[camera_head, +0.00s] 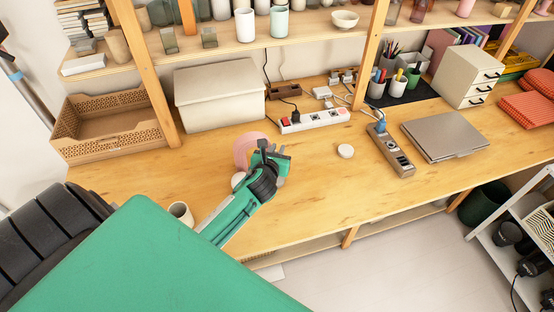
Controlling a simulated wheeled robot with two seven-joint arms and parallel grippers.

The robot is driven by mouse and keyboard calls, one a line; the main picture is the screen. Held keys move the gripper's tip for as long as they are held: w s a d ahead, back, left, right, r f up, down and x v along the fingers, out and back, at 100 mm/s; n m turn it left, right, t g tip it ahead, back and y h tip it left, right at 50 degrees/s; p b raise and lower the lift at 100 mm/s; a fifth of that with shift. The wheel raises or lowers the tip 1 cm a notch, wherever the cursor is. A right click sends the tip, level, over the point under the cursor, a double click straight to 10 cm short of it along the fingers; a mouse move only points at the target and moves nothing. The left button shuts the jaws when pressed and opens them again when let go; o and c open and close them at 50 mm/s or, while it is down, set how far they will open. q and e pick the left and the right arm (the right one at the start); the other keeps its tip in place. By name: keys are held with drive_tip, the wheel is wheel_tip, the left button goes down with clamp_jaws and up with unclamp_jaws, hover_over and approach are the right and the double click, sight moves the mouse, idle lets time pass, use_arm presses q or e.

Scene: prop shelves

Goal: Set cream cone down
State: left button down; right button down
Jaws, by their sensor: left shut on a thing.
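My left gripper (272,155) reaches in from the lower left, low over the wooden table. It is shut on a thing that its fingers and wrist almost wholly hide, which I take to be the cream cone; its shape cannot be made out. A pink round object (247,147) shows just behind the gripper, partly covered by it. A small whitish object (237,180) shows at the left edge of the wrist, also partly covered. My right gripper is not in view.
A white puck (345,151) lies right of the gripper. A cream cup (181,212) stands near the front edge. Power strips (314,120), a closed laptop (445,135), a lidded box (220,95) and a wooden crate (110,143) surround the workspace. The table left of the gripper is fairly clear.

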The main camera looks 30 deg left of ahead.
use_arm(q)
drive_tip(key=shift+f, duration=2.35)
drive_tip(key=shift+f, duration=0.1)
drive_tip(key=c, duration=1.4)
unclamp_jaws()
drive_tip(key=shift+o, duration=0.2)
drive_tip(key=b+v, duration=0.1)
drive_tip(key=v, duration=1.1)
drive_tip(key=shift+r+b, duration=0.2)
drive_tip(key=shift+b, duration=0.1)
drive_tip(key=shift+s+f, duration=0.1)
